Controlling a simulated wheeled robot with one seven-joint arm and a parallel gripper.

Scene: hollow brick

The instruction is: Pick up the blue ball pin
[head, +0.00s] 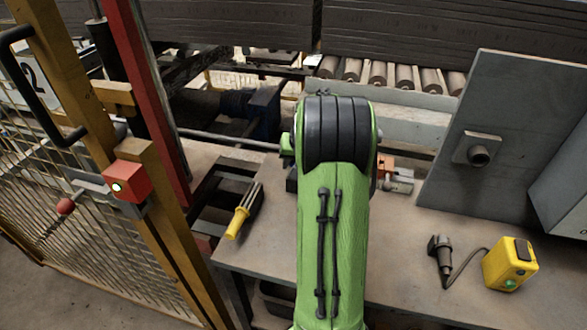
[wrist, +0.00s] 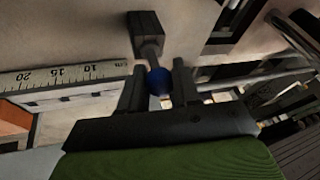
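The blue ball pin (wrist: 159,82) shows in the wrist view as a round, dark blue ball. Behind it is a dark, block-shaped piece with a narrower neck (wrist: 148,32); I cannot tell whether the two are joined. My gripper (wrist: 158,77) is open, with one dark finger on each side of the ball. The ball appears between the fingers or just beyond them; depth and contact are unclear. In the head view my green arm hides both the gripper and the ball pin.
A ruler (wrist: 65,75) lies left of the gripper in the wrist view. In the head view, a yellow-handled tool (head: 241,214) lies at the worktable's left edge. A yellow box (head: 510,264) with a cabled black plug (head: 440,253) is right. A grey upright plate (head: 500,140) stands behind.

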